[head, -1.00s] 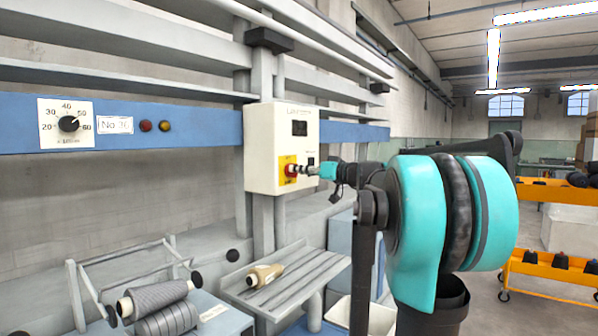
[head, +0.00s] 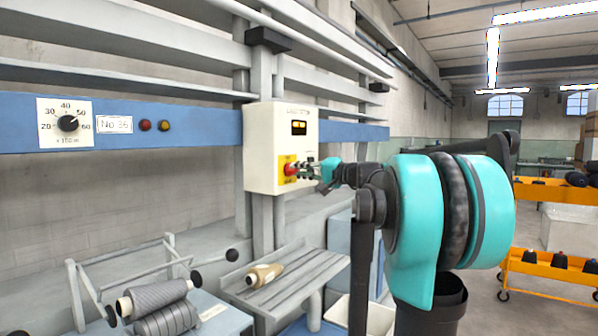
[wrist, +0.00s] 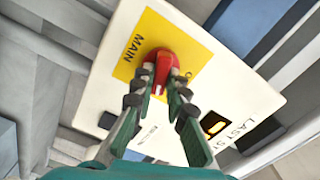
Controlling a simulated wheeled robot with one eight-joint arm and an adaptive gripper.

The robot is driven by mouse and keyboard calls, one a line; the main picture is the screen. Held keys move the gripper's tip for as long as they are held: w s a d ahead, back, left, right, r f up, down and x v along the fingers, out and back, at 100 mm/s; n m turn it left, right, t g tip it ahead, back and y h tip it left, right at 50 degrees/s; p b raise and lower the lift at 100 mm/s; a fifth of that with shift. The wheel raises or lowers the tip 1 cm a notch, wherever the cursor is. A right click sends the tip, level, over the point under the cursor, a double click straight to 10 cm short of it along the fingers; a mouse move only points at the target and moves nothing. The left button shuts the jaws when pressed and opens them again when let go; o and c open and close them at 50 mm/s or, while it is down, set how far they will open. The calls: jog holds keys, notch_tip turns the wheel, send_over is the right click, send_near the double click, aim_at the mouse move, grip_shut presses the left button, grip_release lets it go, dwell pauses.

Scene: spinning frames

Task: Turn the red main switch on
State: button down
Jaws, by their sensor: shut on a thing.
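The red main switch (head: 291,169) sits on a yellow plate (head: 285,160) on the front of a cream control box (head: 261,150). In the wrist view the red switch (wrist: 163,62) shows up close on the yellow plate (wrist: 140,45) marked "MAIN". My gripper (head: 304,170) is at the front of the box. In the wrist view its two fingers (wrist: 160,88) are shut on the switch's narrow handle, one on each side.
A blue rail (head: 200,130) with a dial (head: 66,123) and two small lamps runs left of the box. Below are a slatted tray (head: 285,285) with a tan spool (head: 264,276) and a frame with grey bobbins (head: 160,297). An orange trolley (head: 545,266) stands at the right.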

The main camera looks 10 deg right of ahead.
jog(key=shift+f+m, duration=0.15)
jog(key=shift+m, duration=1.75)
jog(key=c, duration=1.5)
grip_release()
jog(key=shift+c, duration=0.2)
jog(key=shift+d, duration=0.1)
jog(key=v, duration=1.2)
